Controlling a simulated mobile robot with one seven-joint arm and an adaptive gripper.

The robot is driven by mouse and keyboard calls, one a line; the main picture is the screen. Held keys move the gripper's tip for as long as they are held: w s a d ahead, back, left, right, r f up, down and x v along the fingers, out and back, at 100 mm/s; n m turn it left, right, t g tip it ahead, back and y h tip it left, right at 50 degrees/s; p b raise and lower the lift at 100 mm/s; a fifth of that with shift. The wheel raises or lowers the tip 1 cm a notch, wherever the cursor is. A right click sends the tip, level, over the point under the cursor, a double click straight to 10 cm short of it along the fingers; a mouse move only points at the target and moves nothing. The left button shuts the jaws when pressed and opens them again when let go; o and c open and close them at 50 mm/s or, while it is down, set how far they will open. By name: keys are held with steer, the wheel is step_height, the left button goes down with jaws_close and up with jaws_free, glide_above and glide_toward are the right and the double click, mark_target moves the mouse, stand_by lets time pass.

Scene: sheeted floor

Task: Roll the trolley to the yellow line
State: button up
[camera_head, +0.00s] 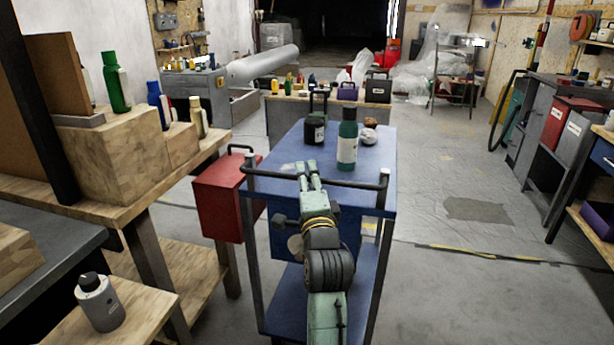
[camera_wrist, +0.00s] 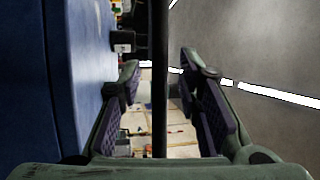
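The blue trolley (camera_head: 378,200) stands in front of me, with a dark handle bar (camera_head: 350,183) across its near end. My gripper (camera_head: 309,175) is at the middle of this bar. In the wrist view, the bar (camera_wrist: 160,40) runs between the two fingers of my gripper (camera_wrist: 163,80), with a gap on each side, so the gripper is open around it. A worn yellow line (camera_head: 480,253) with dark marks crosses the floor to the right of the trolley. My arm and the trolley hide part of the floor.
The trolley top carries a dark canister (camera_head: 315,128), a green bottle (camera_head: 347,140) and small items. A red box (camera_head: 222,200) is close on its left beside a wooden bench (camera_head: 130,200). A table (camera_head: 285,112) stands beyond. Open floor (camera_head: 430,215) lies right, before the cabinets (camera_head: 535,130).

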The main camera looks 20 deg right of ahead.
steer(key=shift+w, duration=0.1)
steer(key=shift+c, duration=0.5)
jaws_close()
stand_by(0.4)
